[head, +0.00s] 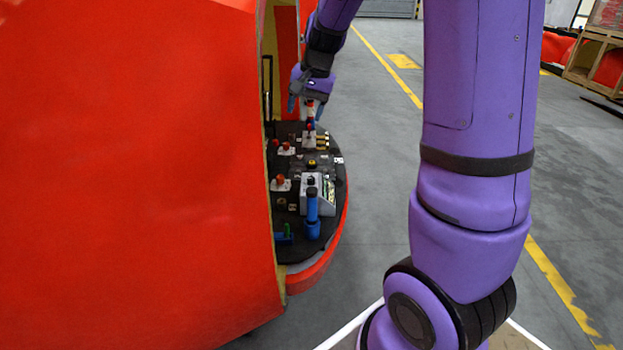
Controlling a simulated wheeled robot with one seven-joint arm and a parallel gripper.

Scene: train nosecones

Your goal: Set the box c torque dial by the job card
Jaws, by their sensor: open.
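My gripper (306,107) is open, pointing down over the far end of a dark round-edged deck (337,214). A small red and white upright part (310,111) shows between its fingers. I cannot tell whether they touch it. Below it a red knob (310,127) stands by a white plate (309,138). A grey box (322,204) with a black top part sits nearer on the deck. No label is readable, so I cannot tell which box is box c, which part is its torque dial, or where the job card is.
A large red nosecone shell (130,170) fills the left and hides part of the deck. A blue upright tool (312,215), a green and blue item (286,235) and red knobs (280,181) stand on the deck.

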